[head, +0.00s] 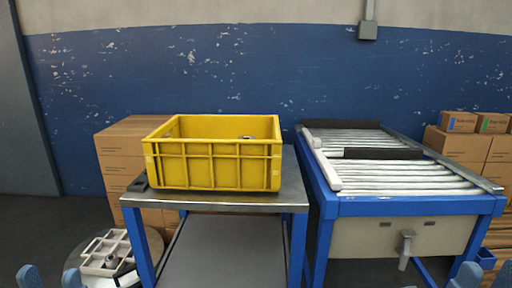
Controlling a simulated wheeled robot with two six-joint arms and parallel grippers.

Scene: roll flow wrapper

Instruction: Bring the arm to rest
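My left gripper (51,280) shows at the bottom left edge, with two blue-grey fingertips apart and nothing seen between them. My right gripper (486,277) shows at the bottom right corner, also with its fingertips apart and no object seen between them. Both are cut off by the lower frame edge, so the arms are hidden. Neither gripper appears to touch anything.
A yellow crate (213,165) stands on a metal-topped table (290,190) with blue legs; its contents are mostly hidden. A blue-framed roller conveyor (410,205) stands right. Cardboard boxes (120,165) are stacked behind. A pale gridded part (104,256) lies low at left.

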